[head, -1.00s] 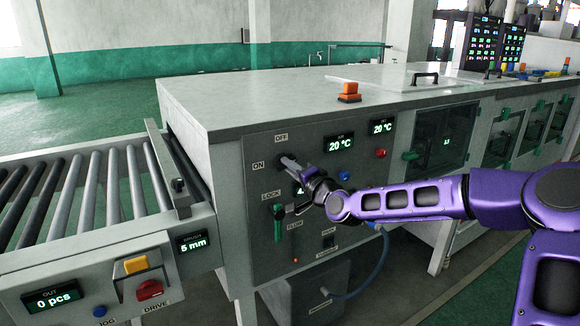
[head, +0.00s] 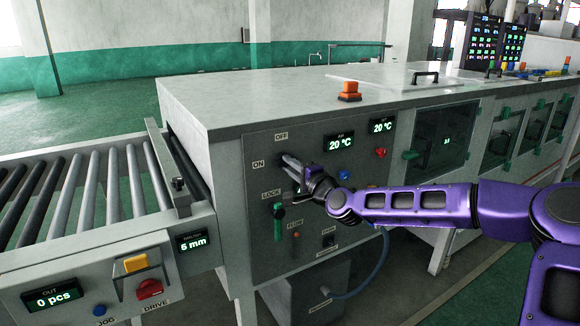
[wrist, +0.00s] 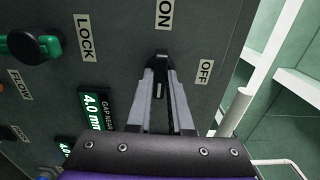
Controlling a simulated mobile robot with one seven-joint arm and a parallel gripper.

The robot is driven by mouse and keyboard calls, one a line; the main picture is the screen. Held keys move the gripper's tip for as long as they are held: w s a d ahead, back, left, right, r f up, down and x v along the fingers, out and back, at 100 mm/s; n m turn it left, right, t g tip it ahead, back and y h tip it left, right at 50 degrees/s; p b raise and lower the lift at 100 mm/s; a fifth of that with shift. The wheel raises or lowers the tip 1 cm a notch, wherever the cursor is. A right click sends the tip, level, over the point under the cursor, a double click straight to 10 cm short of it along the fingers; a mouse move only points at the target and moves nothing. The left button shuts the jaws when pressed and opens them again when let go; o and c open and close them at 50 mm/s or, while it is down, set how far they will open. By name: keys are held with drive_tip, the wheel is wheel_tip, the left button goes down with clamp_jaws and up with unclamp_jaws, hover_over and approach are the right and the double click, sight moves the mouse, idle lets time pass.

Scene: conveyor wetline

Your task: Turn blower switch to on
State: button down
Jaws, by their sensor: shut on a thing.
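The blower switch (wrist: 159,89) is a dark knob with a pale mark, on the grey control panel between the ON label (wrist: 164,13) and the OFF label (wrist: 206,71). My gripper (wrist: 162,58) is shut on it, with one grey finger on each side in the wrist view. In the head view my gripper (head: 286,160) reaches the panel just right of the ON label (head: 258,165) and below the OFF label (head: 281,136). The fingers hide much of the switch, and I cannot tell which label it points to.
A green-handled LOCK lever (head: 279,222) sits below my gripper, also in the wrist view (wrist: 30,46). A blue button (head: 344,175) and a red button (head: 381,153) are to the right. A roller conveyor (head: 85,190) runs left, and a blue hose (head: 370,285) hangs below.

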drive_tip(key=c, duration=0.8)
unclamp_jaws()
drive_tip(key=p+v, duration=0.1)
drive_tip(key=v, duration=1.6)
drive_tip(key=shift+s+d, duration=0.15)
drive_tip(key=shift+s, duration=0.05)
